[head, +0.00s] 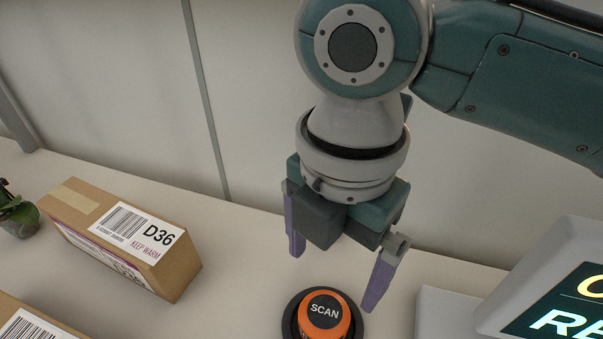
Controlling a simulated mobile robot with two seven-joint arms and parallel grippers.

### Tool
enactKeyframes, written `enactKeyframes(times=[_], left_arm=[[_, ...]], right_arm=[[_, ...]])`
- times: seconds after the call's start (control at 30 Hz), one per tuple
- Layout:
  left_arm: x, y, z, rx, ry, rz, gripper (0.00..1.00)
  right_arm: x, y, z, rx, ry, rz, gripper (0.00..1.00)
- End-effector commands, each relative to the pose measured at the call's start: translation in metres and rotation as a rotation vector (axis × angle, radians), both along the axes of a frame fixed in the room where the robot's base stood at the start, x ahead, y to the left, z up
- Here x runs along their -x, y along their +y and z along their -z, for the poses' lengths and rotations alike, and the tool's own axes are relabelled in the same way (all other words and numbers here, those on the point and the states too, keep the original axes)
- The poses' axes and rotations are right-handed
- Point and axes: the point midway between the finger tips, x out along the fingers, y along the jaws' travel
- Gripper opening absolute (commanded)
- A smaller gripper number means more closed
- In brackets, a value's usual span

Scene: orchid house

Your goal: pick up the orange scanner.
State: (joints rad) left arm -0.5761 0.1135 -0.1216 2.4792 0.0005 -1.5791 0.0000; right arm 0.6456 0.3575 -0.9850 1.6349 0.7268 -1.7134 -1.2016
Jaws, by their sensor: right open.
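The orange scanner (325,314) is a round orange piece with a "SCAN" label on top, set in a dark round base (290,318) on the pale table, at the bottom middle of the head view. The lower part of the base is cut off by the frame edge. My right gripper (334,277) is open above and slightly behind the scanner, fingers pointing down. One purple finger is to the upper left of the scanner, the other close to its upper right. Nothing is between the fingers. My left gripper is not in view.
A cardboard box labelled D36 (120,232) lies on the table at left, with part of another box (25,322) in front. A small potted plant (17,212) is at the far left. A lit display (560,290) stands at right. A pale wall (110,90) rises behind.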

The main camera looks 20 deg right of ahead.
Motion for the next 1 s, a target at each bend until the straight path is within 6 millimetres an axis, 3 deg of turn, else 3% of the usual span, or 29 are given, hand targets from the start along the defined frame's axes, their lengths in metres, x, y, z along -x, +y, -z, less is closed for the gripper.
enactKeyframes(times=[0.3,0.47,0.7,1.0], left_arm=[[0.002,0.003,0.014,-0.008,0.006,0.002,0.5],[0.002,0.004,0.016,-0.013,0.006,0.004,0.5],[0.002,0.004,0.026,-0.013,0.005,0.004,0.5],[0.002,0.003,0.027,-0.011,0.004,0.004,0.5]], right_arm=[[0.0,-0.001,0.043,0.006,0.004,-0.009,1.0],[0.0,-0.001,0.057,0.006,0.004,-0.01,1.0],[0.003,0.001,0.094,0.007,0.004,-0.009,1.0],[0.002,0.0,0.101,0.007,0.001,-0.01,1.0]])
